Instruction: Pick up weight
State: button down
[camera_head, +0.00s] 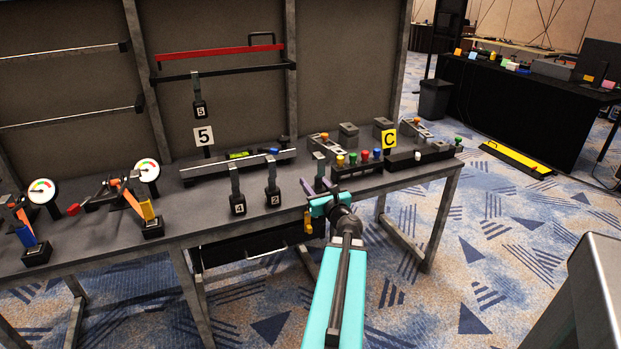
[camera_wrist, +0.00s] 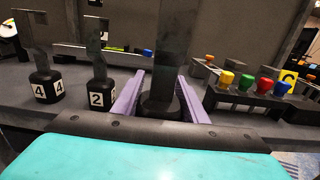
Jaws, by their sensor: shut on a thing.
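Dark weights with flat upright handles stand on the table: weight 4 (camera_head: 238,208) and weight 2 (camera_head: 273,198), side by side at the front edge. They also show at left in the wrist view, weight 4 (camera_wrist: 44,85) and weight 2 (camera_wrist: 101,92). Weight 5 (camera_head: 199,108) hangs on a black rail. My gripper (camera_head: 318,188), with purple fingers, is to the right of weight 2. It is shut on another dark weight (camera_wrist: 174,50), whose upright handle rises between the fingers (camera_head: 319,170). Its number is hidden, and I cannot tell whether its base touches the table.
A panel of coloured buttons (camera_head: 362,158) with a yellow C sign (camera_head: 389,137) stands right of my gripper. A rail fixture (camera_head: 240,164) and a 5 sign (camera_head: 203,137) are behind the weights. Gauges and valves (camera_head: 148,169) stand at left. Open carpet lies to the right.

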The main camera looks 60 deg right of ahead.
aim_at(317, 188)
jog(key=shift+s+a+r+p, duration=0.4)
jog(key=shift+s+a+p, duration=0.2)
jog(key=shift+p, duration=1.85)
jog(key=s+p, duration=0.1)
jog(key=p, duration=0.3)
jog(key=shift+a, duration=0.3)
jog(key=shift+s+a+p, duration=0.35)
jog(key=shift+s+p, duration=0.15)
jog(key=shift+p, duration=1)
jog(key=shift+w+a, duration=0.1)
jog(key=shift+w, duration=0.05)
